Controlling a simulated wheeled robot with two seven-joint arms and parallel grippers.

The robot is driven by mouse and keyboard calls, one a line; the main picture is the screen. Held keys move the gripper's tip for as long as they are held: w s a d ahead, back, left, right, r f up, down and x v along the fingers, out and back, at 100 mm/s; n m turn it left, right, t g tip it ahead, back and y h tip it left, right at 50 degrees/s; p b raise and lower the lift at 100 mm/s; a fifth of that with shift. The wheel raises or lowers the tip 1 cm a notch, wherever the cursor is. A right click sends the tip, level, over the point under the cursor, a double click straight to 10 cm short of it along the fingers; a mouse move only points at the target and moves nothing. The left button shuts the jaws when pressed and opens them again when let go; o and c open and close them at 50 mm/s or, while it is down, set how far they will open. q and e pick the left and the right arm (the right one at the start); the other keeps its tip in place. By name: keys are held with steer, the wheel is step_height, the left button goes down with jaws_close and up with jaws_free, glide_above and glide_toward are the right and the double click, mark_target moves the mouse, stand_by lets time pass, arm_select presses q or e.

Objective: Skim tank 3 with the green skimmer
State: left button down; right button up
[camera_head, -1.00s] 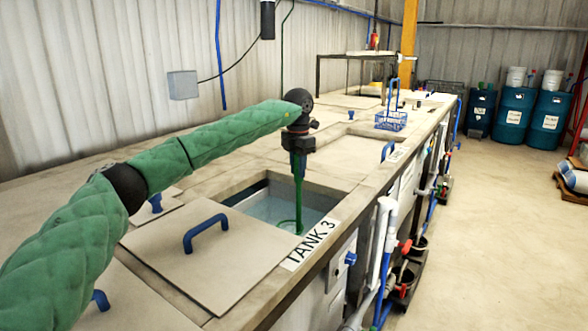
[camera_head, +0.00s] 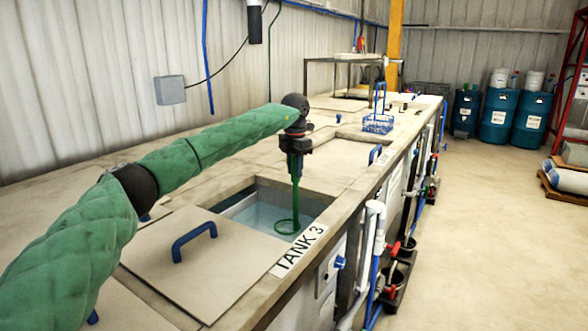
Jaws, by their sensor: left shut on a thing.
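My left gripper (camera_head: 295,147) points down over tank 3 and is shut on the green skimmer (camera_head: 295,193). The skimmer hangs upright, with its ring at the tank opening near the label side. Whether the ring touches the liquid I cannot tell. Tank 3 (camera_head: 262,213) is open, with pale blue liquid inside. Its label (camera_head: 299,250) reads TANK 3 on the front rim. A lid (camera_head: 185,262) with a blue handle lies just to the near left of the opening. My right gripper is not in view.
A blue wire basket (camera_head: 378,124) stands on the bench beyond. Pipes and valves (camera_head: 372,235) run along the bench front. Blue drums (camera_head: 497,118) stand at the back.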

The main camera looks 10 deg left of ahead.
arm_select(q)
steer(key=s+b, duration=0.5)
steer(key=s, duration=1.1)
stand_by(1.1)
steer(key=shift+d+r, duration=0.1)
step_height(320, 180, up, 15)
steer(key=p, duration=0.5)
stand_by(1.2)
